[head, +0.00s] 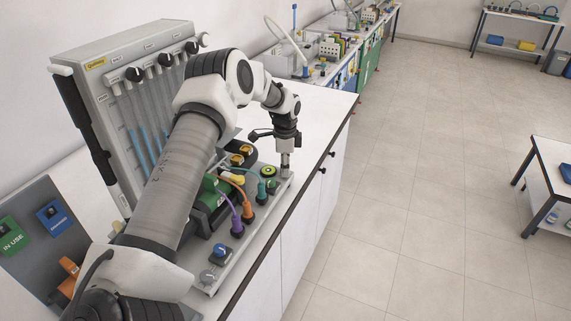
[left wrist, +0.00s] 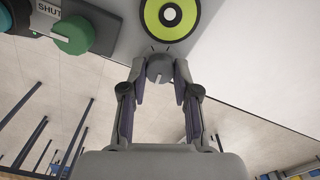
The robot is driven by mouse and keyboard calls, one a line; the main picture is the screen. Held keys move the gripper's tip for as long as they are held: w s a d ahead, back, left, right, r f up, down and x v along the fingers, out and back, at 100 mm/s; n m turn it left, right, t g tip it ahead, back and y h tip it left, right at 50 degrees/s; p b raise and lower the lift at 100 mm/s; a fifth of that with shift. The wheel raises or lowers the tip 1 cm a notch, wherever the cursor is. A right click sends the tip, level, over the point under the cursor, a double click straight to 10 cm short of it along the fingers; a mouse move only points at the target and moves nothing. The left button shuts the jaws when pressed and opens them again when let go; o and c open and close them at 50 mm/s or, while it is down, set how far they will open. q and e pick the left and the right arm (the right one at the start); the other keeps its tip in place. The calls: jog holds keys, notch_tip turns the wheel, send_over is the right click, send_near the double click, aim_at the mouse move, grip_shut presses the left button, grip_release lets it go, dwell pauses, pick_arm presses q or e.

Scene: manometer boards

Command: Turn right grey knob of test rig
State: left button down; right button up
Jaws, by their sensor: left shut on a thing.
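The test rig's grey panel (head: 228,265) lies on the white bench below a manometer board. My left gripper (head: 286,167) comes down at the panel's far right end. In the left wrist view its two fingers close from both sides on a round grey knob (left wrist: 159,70) with a pale pointer line. The knob sits beside a yellow-green and black round button (left wrist: 170,13); in the head view this button (head: 268,171) is left of my gripper. The gripper mostly hides the knob in the head view. Another grey knob (head: 207,276) is at the panel's near end. My right gripper is not in view.
A green knob (left wrist: 73,35) near a "SHUT" label stands left of the held knob in the wrist view. Purple (head: 237,228) and orange plugs with cables stand along the panel, with a blue knob (head: 220,249) nearer. The manometer board (head: 130,90) rises behind my arm.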

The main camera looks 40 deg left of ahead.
pick_arm(q)
jog(key=shift+s+f+n, duration=0.25)
jog(key=shift+f+n, duration=0.05)
jog(key=shift+n, duration=0.8)
jog(key=c, duration=0.9)
grip_release()
jog(key=shift+o, duration=0.2)
jog(key=shift+w, duration=0.1)
jog(key=shift+r, duration=0.1)
jog(key=shift+r, duration=0.3)
notch_tip(320, 180, up, 11)
